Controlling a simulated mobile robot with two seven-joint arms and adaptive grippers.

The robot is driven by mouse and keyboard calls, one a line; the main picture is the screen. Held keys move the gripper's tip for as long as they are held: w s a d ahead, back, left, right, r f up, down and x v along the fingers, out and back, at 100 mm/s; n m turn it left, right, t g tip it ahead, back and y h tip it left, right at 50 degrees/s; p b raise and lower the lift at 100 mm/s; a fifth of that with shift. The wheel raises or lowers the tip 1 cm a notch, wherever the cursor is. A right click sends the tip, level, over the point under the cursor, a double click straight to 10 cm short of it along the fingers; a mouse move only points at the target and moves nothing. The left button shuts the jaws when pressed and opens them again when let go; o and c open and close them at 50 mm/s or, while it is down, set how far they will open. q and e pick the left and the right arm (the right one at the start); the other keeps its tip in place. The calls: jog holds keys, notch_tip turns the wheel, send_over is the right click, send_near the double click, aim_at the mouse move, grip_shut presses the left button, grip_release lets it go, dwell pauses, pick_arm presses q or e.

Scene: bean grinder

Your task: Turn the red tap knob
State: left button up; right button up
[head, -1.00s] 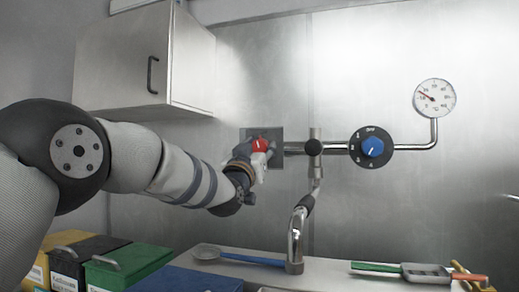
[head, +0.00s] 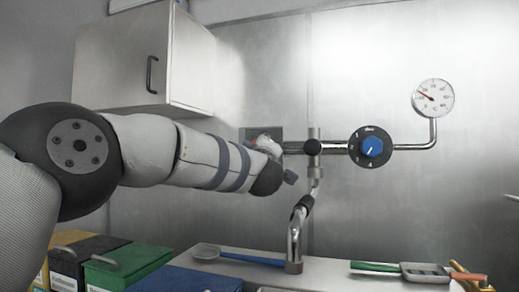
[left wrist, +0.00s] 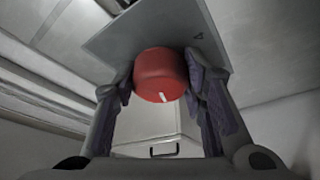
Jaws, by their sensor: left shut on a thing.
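The red tap knob (left wrist: 160,75) shows in the left wrist view, on a grey square wall plate (left wrist: 120,35), with a white mark on its face near the lower edge. My left gripper (left wrist: 160,88) has a finger on each side of the knob and is shut on it. My right gripper is not in view.
A chrome pipe runs right from the plate to a blue dial (head: 372,147) and a round gauge (head: 433,98). A chrome spout (head: 295,238) stands below. A wall cabinet (head: 145,60) hangs above my left arm.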

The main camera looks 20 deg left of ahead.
pick_arm(q)
jog(key=n+g, duration=0.1)
jog(key=n, duration=0.2)
jog(key=n+g, duration=0.1)
jog(key=n, duration=0.2)
jog(key=shift+n, duration=0.4)
jog(key=n+g, duration=0.2)
jog(key=n, duration=0.1)
jog(key=shift+n+h, duration=0.3)
jog(key=shift+r+n+g+h, duration=0.1)
jog(key=shift+n+g+h, duration=0.2)
jog(key=shift+n, duration=0.6)
jog(key=o, duration=1.2)
jog(key=v, duration=1.2)
jog(key=shift+a+r, duration=0.1)
